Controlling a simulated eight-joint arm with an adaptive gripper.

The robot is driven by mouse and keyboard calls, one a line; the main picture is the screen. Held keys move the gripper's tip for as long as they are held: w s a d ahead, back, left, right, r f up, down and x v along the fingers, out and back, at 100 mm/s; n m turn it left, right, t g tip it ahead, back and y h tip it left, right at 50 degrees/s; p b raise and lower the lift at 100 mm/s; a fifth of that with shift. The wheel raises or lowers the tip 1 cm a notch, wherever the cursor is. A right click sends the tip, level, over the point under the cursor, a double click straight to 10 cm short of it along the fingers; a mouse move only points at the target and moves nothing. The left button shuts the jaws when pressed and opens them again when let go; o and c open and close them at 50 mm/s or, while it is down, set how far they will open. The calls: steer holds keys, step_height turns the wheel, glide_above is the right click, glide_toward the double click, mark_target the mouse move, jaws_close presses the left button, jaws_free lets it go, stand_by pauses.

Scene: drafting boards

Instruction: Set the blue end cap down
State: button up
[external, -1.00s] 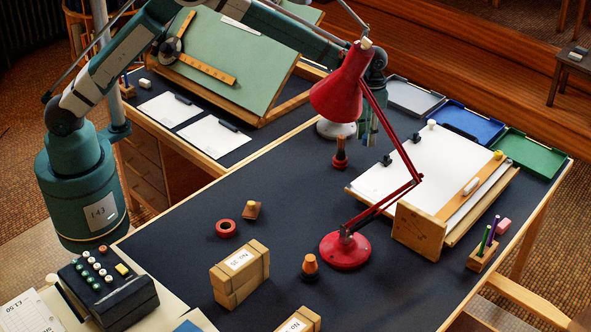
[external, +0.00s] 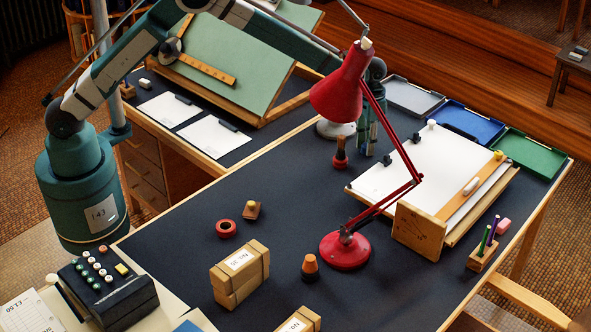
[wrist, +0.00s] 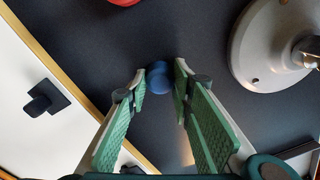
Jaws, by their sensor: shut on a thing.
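My gripper (wrist: 160,85) points down over the dark desk top. Its green-padded fingers are closed on the blue end cap (wrist: 158,78), which shows between and just beyond the fingertips in the wrist view. In the external view my gripper (external: 366,145) is low over the desk, behind the red lamp's arm and left of the drawing board. The cap is too small and hidden to make out there. I cannot tell whether the cap touches the desk.
A pale round lamp base (wrist: 270,50) is close on the right in the wrist view. A white sheet with a black clip (wrist: 46,97) lies on a wood-edged board at left. The red lamp (external: 345,250) and a dark-handled stamp (external: 340,153) stand nearby.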

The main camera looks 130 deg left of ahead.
steer(key=o, duration=0.9)
steer(key=shift+r, duration=0.1)
step_height(320, 180, up, 12)
steer(key=p, duration=0.2)
steer(key=shift+p, duration=0.35)
stand_by(0.6)
